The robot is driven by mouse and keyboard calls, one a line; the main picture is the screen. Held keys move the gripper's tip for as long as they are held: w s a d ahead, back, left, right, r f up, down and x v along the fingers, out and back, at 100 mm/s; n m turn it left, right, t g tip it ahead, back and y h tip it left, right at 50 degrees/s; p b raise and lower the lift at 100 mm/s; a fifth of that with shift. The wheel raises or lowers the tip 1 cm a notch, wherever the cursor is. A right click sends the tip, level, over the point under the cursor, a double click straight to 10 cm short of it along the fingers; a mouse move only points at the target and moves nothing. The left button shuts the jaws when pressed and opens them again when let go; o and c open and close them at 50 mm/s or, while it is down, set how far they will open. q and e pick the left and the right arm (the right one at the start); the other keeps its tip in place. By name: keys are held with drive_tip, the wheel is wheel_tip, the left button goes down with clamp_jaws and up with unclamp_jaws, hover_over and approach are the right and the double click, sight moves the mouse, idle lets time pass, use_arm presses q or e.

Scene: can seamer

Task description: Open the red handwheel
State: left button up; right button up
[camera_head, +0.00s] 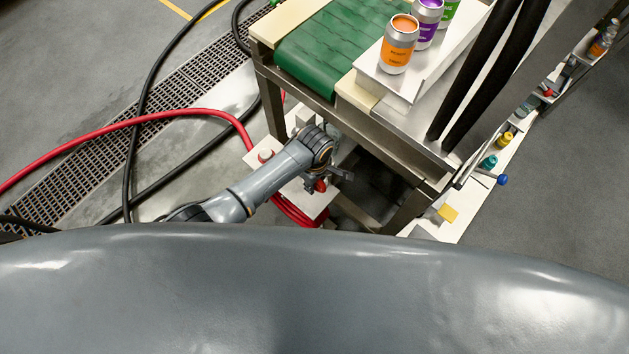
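A small red part (321,185), which looks like the red handwheel, shows low beside the machine frame under the green conveyor. Most of it is hidden by my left gripper. My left gripper (333,178) is right at this red part, with its dark fingers pointing down around or beside it. I cannot tell whether they touch it or how far apart they are. My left arm reaches in from the lower left. My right gripper is not in view.
A green conveyor belt (325,45) and a metal tray with several cans, one orange (399,45), stand above and to the right. A red hose (120,124) and black hoses (137,110) cross the floor grate. Metal frame legs and a white plate crowd the gripper.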

use_arm(q)
clamp_jaws()
